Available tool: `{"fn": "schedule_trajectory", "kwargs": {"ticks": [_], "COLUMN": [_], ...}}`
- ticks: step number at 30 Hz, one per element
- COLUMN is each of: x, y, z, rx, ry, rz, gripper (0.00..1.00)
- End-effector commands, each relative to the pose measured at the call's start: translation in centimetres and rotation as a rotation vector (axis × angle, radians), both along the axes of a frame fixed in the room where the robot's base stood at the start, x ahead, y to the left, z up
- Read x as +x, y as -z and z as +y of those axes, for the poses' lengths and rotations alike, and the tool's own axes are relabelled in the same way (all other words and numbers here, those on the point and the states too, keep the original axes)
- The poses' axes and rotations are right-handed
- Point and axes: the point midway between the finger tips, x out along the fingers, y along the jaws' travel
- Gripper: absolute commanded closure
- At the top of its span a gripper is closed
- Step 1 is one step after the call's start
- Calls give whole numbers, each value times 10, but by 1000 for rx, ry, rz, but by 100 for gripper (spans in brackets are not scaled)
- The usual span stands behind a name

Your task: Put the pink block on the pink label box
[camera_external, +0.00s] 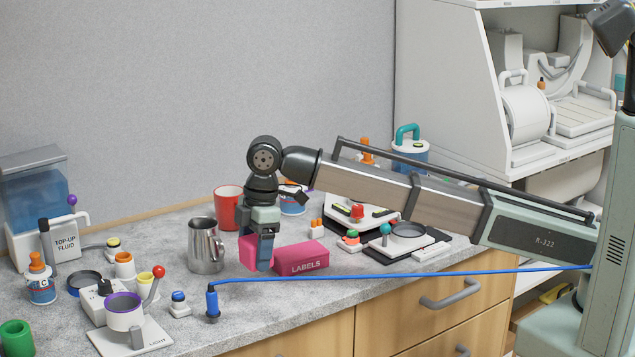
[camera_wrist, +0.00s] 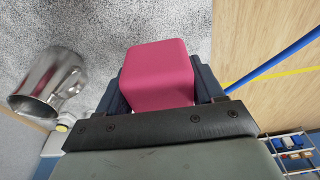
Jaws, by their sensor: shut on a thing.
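The pink block (camera_external: 247,252) is between the fingers of my gripper (camera_external: 258,258), which is shut on it. The block fills the middle of the wrist view (camera_wrist: 158,75), with a dark finger on each side. The pink label box (camera_external: 305,260), marked LABELS, lies on the counter just right of my gripper in the external view. The block is low beside the box, not on top of it. I cannot tell whether it touches the counter or the box. I cannot make out the label box in the wrist view, and a finger partly hides the block in the external view.
A metal pitcher (camera_external: 206,247) and a red mug (camera_external: 228,207) stand close left of my gripper. A blue cable (camera_external: 430,274) runs in front of the label box. Small devices (camera_external: 405,235) crowd the right. Some bare counter (camera_external: 250,305) shows in front.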

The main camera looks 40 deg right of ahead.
Motion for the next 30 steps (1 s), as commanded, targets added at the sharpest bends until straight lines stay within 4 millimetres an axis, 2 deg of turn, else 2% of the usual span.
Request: {"fn": "schedule_trajectory", "kwargs": {"ticks": [5,8,12,19,24,30], "x": [14,34,66,98,99,83], "y": [-12,-18,-30,-47,-56,-55], "z": [-10,-27,-63,-118,-152,-159], "rx": [0,0,0,1,1,0], "ry": [22,55,116,194,181,47], "rz": [0,0,-1,0,-1,1], "gripper": [61,61,61,61,61,61]}}
